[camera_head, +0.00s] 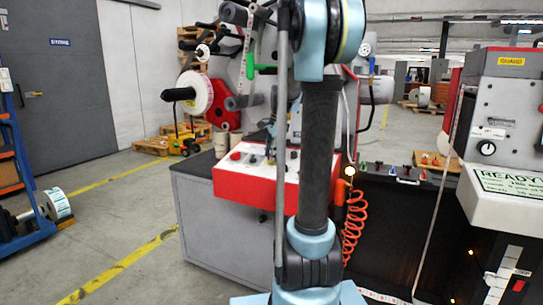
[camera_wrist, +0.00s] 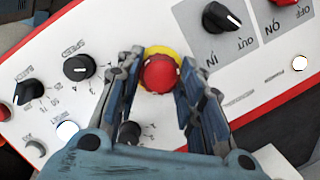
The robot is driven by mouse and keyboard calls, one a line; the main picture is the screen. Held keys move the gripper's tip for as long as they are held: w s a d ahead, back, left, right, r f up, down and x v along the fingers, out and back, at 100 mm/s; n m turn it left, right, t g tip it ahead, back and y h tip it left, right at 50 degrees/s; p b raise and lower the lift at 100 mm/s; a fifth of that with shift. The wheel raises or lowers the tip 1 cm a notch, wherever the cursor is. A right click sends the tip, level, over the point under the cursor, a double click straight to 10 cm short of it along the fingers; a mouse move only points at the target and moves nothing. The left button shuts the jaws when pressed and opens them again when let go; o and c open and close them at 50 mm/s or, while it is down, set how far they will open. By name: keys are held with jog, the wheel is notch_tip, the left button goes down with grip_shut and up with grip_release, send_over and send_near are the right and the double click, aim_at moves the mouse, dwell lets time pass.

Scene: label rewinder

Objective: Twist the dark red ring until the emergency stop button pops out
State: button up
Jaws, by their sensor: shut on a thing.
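The red emergency stop button (camera_wrist: 160,73) sits on a yellow disc (camera_wrist: 163,50) on the white control panel (camera_wrist: 120,30) in the wrist view. Its outer edge looks a darker red, but the ring is hard to tell apart from the cap. My gripper (camera_wrist: 160,78) is over the panel with one finger on each side of the button, shut on it. In the head view my arm covers part of the red-and-white control box (camera_head: 245,183), and I cannot make out the button there.
In the wrist view, black knobs (camera_wrist: 78,68) stand left of my fingers and another black knob (camera_wrist: 222,17) stands upper right. A partly covered knob (camera_wrist: 129,132) lies just below the button, close to the left finger. An orange coiled hose (camera_head: 354,225) hangs beside the box.

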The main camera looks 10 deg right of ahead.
jog(key=shift+w+a+r, duration=0.1)
jog(key=shift+w, duration=0.1)
jog(key=o, duration=1.1)
jog(key=shift+s, duration=0.1)
jog(key=shift+s+r, duration=0.1)
jog(key=shift+r, duration=0.3)
jog(key=r, duration=0.3)
jog(key=s+d+r, duration=0.1)
jog(key=r, duration=0.6)
jog(key=shift+s+d+r, duration=0.2)
jog(key=shift+s+r, duration=0.05)
jog(key=shift+r, duration=0.1)
